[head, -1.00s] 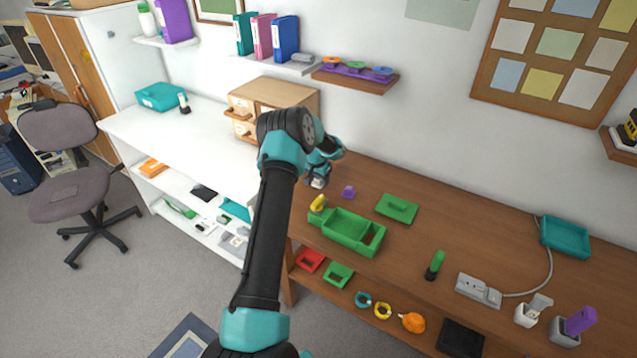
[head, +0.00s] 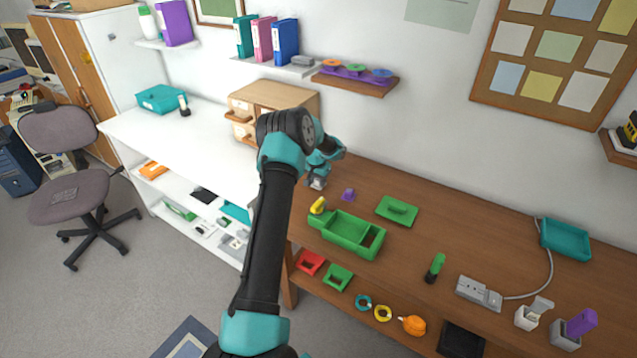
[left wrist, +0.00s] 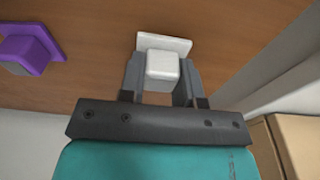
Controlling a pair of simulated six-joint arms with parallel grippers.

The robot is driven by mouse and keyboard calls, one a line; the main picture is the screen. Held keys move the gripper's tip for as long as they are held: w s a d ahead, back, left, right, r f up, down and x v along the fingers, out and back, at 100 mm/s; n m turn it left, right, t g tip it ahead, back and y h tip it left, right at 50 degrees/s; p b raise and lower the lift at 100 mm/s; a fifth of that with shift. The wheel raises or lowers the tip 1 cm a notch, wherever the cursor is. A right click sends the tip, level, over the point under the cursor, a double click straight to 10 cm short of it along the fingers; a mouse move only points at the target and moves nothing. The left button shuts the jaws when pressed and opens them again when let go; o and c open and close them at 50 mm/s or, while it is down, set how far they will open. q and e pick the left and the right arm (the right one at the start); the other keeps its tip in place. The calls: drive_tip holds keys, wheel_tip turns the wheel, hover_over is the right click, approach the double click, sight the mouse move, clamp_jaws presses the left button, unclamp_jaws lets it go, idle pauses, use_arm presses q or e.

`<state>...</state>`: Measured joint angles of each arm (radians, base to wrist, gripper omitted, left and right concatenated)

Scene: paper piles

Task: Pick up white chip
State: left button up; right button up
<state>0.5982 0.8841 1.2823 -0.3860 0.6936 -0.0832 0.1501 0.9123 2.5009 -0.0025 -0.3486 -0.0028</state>
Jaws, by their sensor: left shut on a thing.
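The white chip (left wrist: 164,66) shows in the left wrist view as a small block on a flat square plate. My left gripper (left wrist: 162,82) is shut on its block, one finger on each side. In the head view my left gripper (head: 317,183) is small, at the back left of the brown table, with the chip mostly hidden there. A purple chip (head: 348,195) lies on the table just right of the gripper; it also shows at the left of the left wrist view (left wrist: 30,50). My right gripper is not in view.
A green open box (head: 347,236) with a yellow piece (head: 318,205) at its left end stands in front of the gripper. A green lidded piece (head: 398,211) lies to the right. A wooden drawer box (head: 270,105) stands behind my arm.

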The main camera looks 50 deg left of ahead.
use_arm(q)
wheel_tip(320, 180, up, 9)
drive_tip(key=shift+r, duration=0.1)
idle(0.3)
idle(0.4)
